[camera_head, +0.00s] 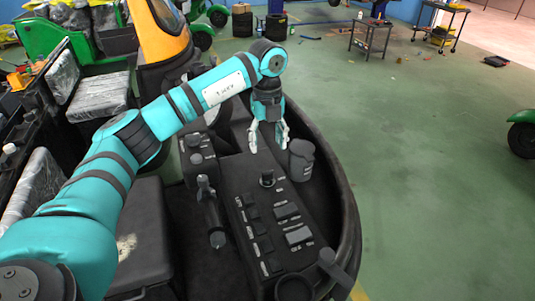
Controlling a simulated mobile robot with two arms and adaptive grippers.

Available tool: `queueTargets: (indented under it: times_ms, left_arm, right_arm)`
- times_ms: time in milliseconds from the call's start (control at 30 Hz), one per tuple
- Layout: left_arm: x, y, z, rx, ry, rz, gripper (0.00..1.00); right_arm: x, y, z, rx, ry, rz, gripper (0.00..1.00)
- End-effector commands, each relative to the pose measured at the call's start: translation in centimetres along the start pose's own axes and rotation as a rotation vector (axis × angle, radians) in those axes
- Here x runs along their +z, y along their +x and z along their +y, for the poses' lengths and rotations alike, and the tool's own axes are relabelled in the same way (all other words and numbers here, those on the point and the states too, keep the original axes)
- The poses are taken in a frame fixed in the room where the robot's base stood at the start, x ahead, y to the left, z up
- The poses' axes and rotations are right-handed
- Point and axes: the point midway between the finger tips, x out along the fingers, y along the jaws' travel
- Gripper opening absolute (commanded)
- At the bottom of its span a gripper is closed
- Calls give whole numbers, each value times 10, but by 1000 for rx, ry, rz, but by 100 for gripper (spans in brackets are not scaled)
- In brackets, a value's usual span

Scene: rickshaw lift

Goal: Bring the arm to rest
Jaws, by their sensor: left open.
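My left arm (180,108) is teal with black bands. It comes in from the lower left, reaches up and across, and bends down at its far end. My left gripper (268,145) hangs there with its pale fingers pointing down and apart, with nothing seen between them. It is over the far end of a black control console (245,210), just left of a dark grey cup-like cylinder (301,160). Whether the fingertips touch anything is unclear. My right gripper is not in the picture.
The console carries switches, a small knob (267,179) and an upright lever (210,212). A dark curved rim (345,215) surrounds it. Green floor (430,150) is open at right; carts (370,38) stand farther back.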

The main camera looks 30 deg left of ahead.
Motion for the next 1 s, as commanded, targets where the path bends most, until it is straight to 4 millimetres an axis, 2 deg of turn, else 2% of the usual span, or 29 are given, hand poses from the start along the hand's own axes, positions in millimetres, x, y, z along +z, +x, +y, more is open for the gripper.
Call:
queueTargets:
  times_ms: [133, 667, 1000]
  left_arm:
    - [0, -8, 0, 0, 0, 1, 58]
    - [0, -11, 0, 0, 0, 1, 58]
    - [0, -67, 0, 0, 0, 1, 58]
  right_arm:
    - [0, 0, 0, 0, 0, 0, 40]
    - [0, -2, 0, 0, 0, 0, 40]
    - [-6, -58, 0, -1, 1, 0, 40]
